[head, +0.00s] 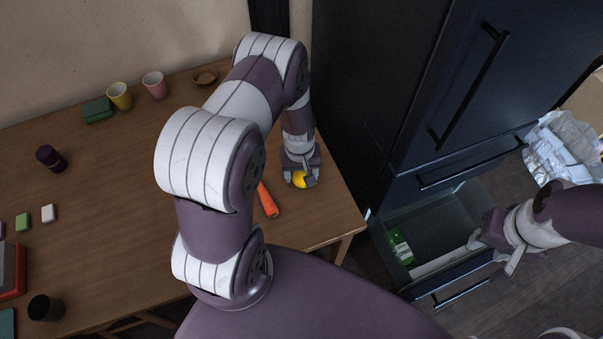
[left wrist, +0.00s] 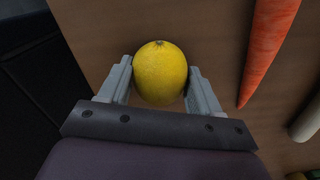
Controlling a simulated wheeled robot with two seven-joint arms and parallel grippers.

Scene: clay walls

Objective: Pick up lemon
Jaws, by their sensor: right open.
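The yellow lemon (head: 299,179) is at the right end of the wooden table, partly covered by my left gripper (head: 301,182) in the head view. In the left wrist view, the lemon (left wrist: 160,74) sits between the two grey fingers of my left gripper (left wrist: 161,82). Narrow gaps show beside it, so the fingers look open around it. My right gripper (head: 492,250) is open at the edge of the pulled-out fridge drawer, with no object seen between its fingers.
A carrot (head: 267,199) lies close to the lemon, left of it in the head view. The drawer (head: 440,222) holds a green bottle (head: 401,247). Cups (head: 120,96) and a small bowl (head: 205,77) stand along the table's back. The dark fridge (head: 375,90) rises right of the table.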

